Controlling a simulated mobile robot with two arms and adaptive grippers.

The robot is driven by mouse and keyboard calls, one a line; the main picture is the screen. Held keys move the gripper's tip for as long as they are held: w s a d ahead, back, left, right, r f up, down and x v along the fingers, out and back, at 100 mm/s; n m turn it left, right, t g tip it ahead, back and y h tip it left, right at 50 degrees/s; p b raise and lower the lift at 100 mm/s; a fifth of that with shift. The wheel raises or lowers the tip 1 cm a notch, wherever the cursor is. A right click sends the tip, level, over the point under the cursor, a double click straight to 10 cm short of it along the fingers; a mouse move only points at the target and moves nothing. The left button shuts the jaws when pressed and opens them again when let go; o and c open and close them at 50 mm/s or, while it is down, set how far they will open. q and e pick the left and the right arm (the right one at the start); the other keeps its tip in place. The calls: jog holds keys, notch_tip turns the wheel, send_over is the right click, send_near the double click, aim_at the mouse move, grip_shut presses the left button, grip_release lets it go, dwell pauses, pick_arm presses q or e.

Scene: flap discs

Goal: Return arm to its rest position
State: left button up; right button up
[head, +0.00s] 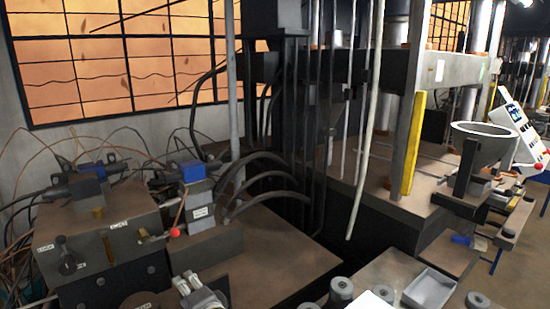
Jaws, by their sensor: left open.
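My left gripper (192,287) shows at the bottom edge, left of centre, in the head view. It is grey and white, its jaws are open, and I see nothing held between them. It is over the brown surface in front of the machine block, apart from the grey round pieces at the bottom right. The rest of my left arm is mostly cut off by the lower edge. My right gripper is not in view.
Several grey round pieces (341,290) and a shallow grey tray (430,290) stand at the bottom right. A hydraulic block (100,235) with hoses and a red-knobbed lever fills the left. A large press (400,165) and a bowl (484,140) stand behind.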

pick_arm(q)
jog(key=s+a+f+n+g+h, duration=0.25)
jog(key=s+f, duration=0.35)
jog(key=s, duration=0.3)
jog(key=s+a+f+n+g+h, duration=0.1)
jog(key=s+f+n+g+h, duration=0.15)
jog(key=s+f, duration=0.55)
jog(key=s+d+r+n+g+h, duration=0.1)
jog(key=s+d+g+h, duration=0.1)
jog(key=s, duration=0.8)
jog(key=s+d+n+g+h, duration=0.1)
jog(key=s+d+n+h, duration=0.1)
jog(key=s, duration=0.8)
notch_tip(320, 180, down, 28)
jog(key=s+g+b, duration=0.1)
jog(key=s+a+f+g+b, duration=0.1)
jog(key=s+a+f, duration=0.1)
jog(key=s+f, duration=1.4)
jog(key=shift+s+a+f+m+g+b, duration=0.3)
jog(key=shift+s+a+m, duration=0.1)
jog(key=shift+s, duration=0.1)
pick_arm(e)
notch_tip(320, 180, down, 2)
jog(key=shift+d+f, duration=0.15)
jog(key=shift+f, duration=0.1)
